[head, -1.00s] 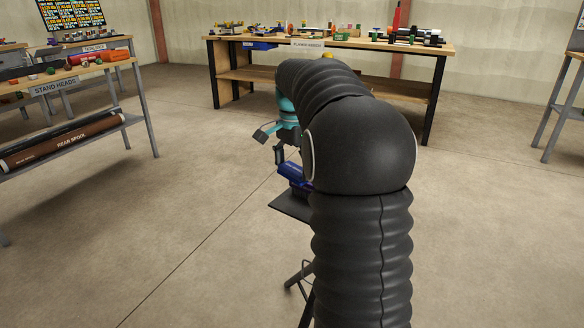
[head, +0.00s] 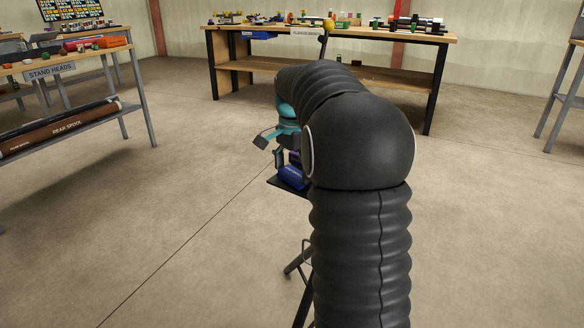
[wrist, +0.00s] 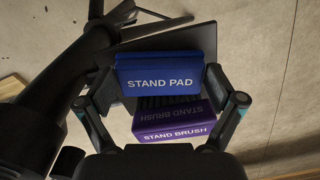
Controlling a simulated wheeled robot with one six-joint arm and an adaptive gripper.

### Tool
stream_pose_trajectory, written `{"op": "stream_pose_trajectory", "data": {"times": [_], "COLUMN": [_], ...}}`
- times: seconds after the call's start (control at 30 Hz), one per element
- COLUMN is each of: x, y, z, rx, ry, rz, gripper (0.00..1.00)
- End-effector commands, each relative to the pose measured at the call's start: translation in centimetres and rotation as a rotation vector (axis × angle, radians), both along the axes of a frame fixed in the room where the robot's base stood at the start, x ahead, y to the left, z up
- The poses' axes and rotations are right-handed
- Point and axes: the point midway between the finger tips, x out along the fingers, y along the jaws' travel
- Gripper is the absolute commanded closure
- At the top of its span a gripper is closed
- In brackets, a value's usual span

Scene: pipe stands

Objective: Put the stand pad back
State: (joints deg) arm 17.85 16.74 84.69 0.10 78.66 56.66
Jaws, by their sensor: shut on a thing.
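The blue stand pad (wrist: 165,78) sits between the two fingers of my gripper (wrist: 160,72) in the wrist view, its white label facing the camera. In the head view the blue pad (head: 292,178) shows at the dark plate, partly hidden by my arm. I cannot tell whether it touches the plate. The purple stand brush (wrist: 174,128) is just below the pad in the wrist view, close to it. In the head view a bit of purple (head: 295,157) shows above the blue. The dark plate (wrist: 185,36) lies behind the pad.
Thin black stand legs (head: 297,268) show below the plate, beside my arm. The wooden bench (head: 270,36) with many parts is at the back, and the stand heads table (head: 72,60) at the left. Open floor lies between them.

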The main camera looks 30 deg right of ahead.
Motion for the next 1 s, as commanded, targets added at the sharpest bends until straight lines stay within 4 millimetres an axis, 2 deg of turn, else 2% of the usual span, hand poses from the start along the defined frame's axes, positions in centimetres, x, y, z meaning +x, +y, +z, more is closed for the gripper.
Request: {"op": "stream_pose_trajectory", "data": {"times": [0.87, 0.9, 1.0], "x": [-0.02, -0.01, -0.01], "y": [0.00, 0.00, 0.00], "z": [-0.80, -0.74, -0.74], "rx": [0.001, 0.000, 0.001], "ry": [0.001, 0.001, 0.001], "rz": [0.000, 0.000, 0.000], "gripper": [0.40, 0.02, 0.01]}}
